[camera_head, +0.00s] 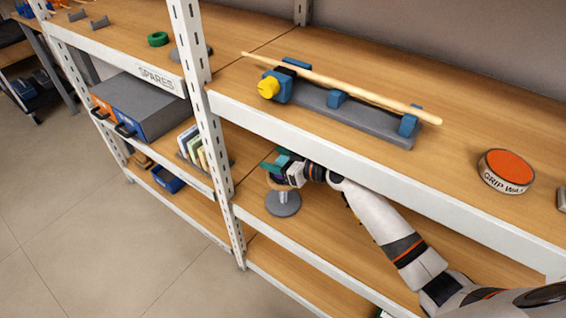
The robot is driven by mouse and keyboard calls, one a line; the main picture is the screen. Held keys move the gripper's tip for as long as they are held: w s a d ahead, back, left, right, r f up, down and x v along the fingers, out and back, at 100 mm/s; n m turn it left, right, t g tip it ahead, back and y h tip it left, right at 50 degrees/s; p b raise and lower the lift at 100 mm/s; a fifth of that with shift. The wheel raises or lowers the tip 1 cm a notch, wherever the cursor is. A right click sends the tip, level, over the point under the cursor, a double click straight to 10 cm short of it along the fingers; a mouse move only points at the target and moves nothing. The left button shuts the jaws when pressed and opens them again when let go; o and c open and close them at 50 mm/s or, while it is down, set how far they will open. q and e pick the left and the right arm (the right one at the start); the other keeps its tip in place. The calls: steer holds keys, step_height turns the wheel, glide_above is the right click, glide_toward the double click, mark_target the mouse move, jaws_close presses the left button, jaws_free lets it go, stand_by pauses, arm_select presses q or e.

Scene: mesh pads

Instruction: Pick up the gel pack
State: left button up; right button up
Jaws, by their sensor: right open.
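My right gripper (277,171) reaches in from the right at the middle shelf, just under the top shelf's front edge. It is open. Teal parts show at its fingertips, and a small dark piece shows between or just behind them. I cannot tell whether that dark piece is the gel pack, and no gel pack can be clearly made out elsewhere. My left gripper is not in view.
The white upright (213,140) is close to the gripper's left. Above it, the top shelf holds a grey fixture (345,113) with a wooden rod (340,87), and a round tin (506,171).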

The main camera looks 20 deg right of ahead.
steer(key=c, duration=1.1)
steer(key=shift+o, duration=0.2)
steer(key=shift+r, duration=0.1)
